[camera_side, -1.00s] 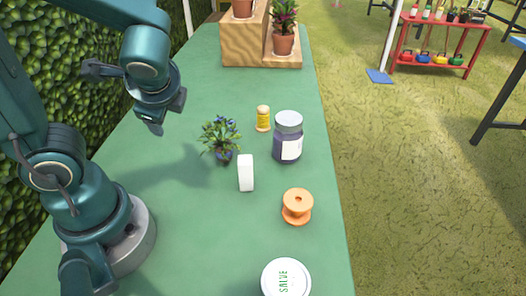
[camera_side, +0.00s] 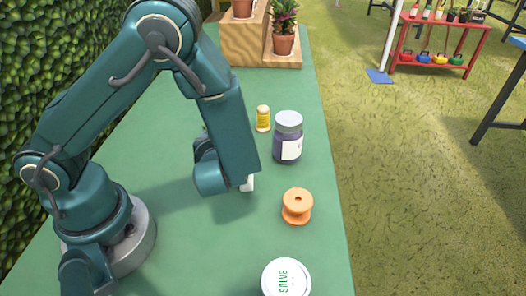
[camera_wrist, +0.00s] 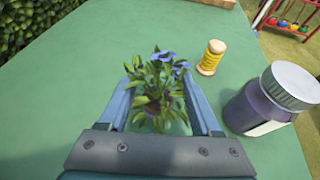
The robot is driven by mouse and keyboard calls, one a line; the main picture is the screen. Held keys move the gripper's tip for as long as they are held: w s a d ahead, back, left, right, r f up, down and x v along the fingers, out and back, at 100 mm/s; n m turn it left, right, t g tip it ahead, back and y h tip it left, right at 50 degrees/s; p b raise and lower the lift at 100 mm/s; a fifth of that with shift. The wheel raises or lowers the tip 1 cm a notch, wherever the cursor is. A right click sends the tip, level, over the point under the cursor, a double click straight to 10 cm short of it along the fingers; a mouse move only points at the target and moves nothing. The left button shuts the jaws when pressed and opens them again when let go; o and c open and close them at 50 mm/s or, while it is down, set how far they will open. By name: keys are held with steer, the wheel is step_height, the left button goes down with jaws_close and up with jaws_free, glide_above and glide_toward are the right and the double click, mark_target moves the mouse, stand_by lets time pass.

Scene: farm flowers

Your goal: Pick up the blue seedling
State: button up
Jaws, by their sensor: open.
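The blue seedling (camera_wrist: 158,82) is a leafy green plant with blue flowers in a small brownish pot. In the wrist view it stands between the two fingers of my gripper (camera_wrist: 168,100), which are open on either side of it. I cannot tell whether either finger touches it. In the side view my arm hides the seedling and the fingertips.
A jar with a grey lid (camera_side: 288,138) stands to the right of my gripper, with a yellow spool (camera_side: 263,118) behind. An orange spool (camera_side: 297,206) and a white salve tin (camera_side: 286,277) stand nearer the front.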

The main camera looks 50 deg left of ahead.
steer(key=shift+x, duration=1.6)
jaws_close()
steer(key=shift+r, duration=0.1)
steer(key=shift+r, duration=0.1)
